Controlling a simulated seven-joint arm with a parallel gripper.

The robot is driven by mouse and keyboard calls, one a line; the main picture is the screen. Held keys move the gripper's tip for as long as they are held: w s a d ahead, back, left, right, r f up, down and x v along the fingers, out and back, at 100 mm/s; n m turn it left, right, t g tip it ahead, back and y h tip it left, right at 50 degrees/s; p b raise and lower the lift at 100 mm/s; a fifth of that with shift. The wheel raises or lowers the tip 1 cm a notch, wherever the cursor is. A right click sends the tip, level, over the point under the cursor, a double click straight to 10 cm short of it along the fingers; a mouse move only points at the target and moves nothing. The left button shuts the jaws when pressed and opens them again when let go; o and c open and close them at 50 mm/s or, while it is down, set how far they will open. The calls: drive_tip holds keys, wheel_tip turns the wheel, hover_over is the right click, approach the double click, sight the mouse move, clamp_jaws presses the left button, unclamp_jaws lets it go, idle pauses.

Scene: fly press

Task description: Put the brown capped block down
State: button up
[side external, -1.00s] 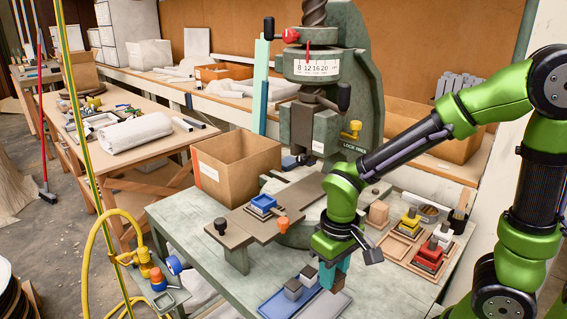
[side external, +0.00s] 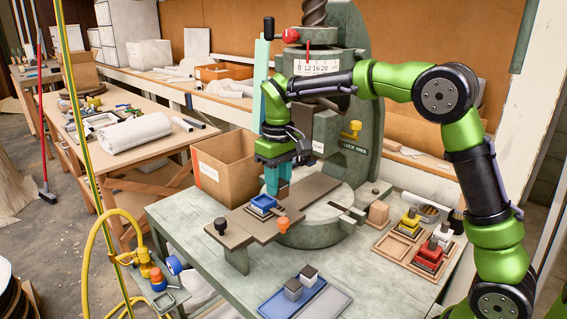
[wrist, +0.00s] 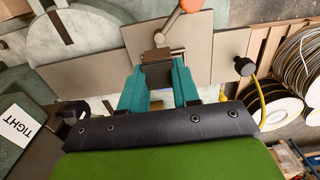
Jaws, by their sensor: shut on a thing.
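My gripper (side external: 271,183) hangs over the grey-brown bed of the press, its teal fingers pointing down. In the wrist view, the fingers (wrist: 158,85) are shut on a dark brown block (wrist: 157,62), which I take for the brown capped block. Its lower part is hidden, and I cannot tell whether it touches anything below. A blue stepped piece (side external: 262,203) sits on the bed just in front of and below the fingers in the side view.
An orange knob (side external: 283,223) and a black knob (side external: 220,226) stick out at the bed's front. A cardboard box (side external: 225,170) stands behind. A blue tray (side external: 275,303) with grey blocks is in front. A wooden tray (side external: 395,247) with capped blocks is at the right. The press column rises close behind.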

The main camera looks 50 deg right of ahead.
drive_tip(key=w, duration=0.5)
drive_tip(key=shift+w+a+f, duration=0.1)
drive_tip(key=shift+a+f, duration=0.05)
drive_tip(key=shift+f, duration=0.05)
drive_tip(key=shift+w+f, duration=0.15)
drive_tip(key=shift+f, duration=1.65)
drive_tip(key=shift+f, duration=0.1)
drive_tip(key=o, duration=1)
